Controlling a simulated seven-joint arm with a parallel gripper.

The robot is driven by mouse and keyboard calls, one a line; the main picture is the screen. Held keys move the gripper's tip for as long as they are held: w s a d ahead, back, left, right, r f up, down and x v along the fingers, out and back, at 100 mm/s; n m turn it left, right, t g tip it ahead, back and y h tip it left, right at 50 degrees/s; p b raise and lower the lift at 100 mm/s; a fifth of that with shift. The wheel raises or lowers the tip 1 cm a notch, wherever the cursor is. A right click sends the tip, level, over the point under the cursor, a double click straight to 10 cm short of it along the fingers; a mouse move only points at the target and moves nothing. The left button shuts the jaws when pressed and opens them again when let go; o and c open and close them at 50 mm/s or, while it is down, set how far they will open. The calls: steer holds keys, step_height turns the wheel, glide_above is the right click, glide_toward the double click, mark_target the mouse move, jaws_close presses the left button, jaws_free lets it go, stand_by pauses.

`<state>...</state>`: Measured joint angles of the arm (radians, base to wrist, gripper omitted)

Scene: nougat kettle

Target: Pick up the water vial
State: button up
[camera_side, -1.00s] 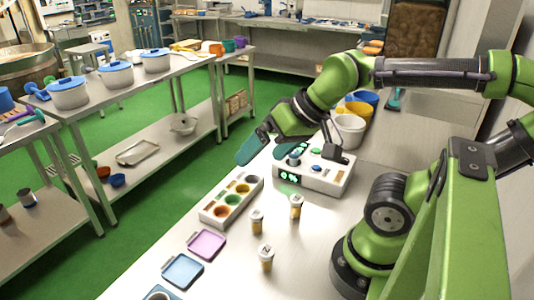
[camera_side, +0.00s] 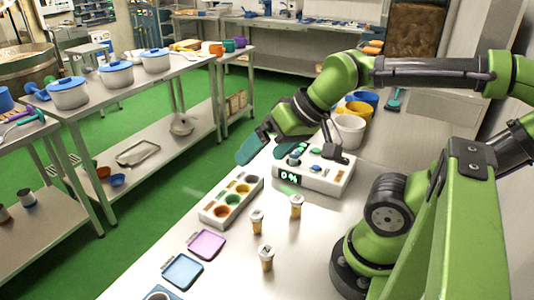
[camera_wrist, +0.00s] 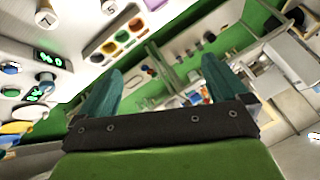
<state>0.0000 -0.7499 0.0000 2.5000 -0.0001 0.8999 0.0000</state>
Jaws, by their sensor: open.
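Three small amber vials with pale caps stand upright on the steel bench in the side view: one at the right (camera_side: 296,207), one at the left (camera_side: 257,222) and one at the front (camera_side: 266,258). I cannot read which is the water vial. Two capped vials also show at the top left of the wrist view, one nearer the corner (camera_wrist: 47,16) and one beside it (camera_wrist: 108,8). My gripper (camera_side: 262,154) has its teal fingers apart and empty, above the bench's far left edge, behind the vials and apart from them. The spread fingers (camera_wrist: 160,70) also show in the wrist view.
A white device (camera_side: 335,180) with knobs and a lit display stands beside my gripper. A tray with several coloured wells (camera_side: 210,218) lies left of the vials. A purple tray (camera_side: 207,244) and a blue tray (camera_side: 183,271) lie in front. White tubs (camera_side: 350,130) stand behind.

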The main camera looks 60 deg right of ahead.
stand_by(0.4)
steer(key=c, duration=0.6)
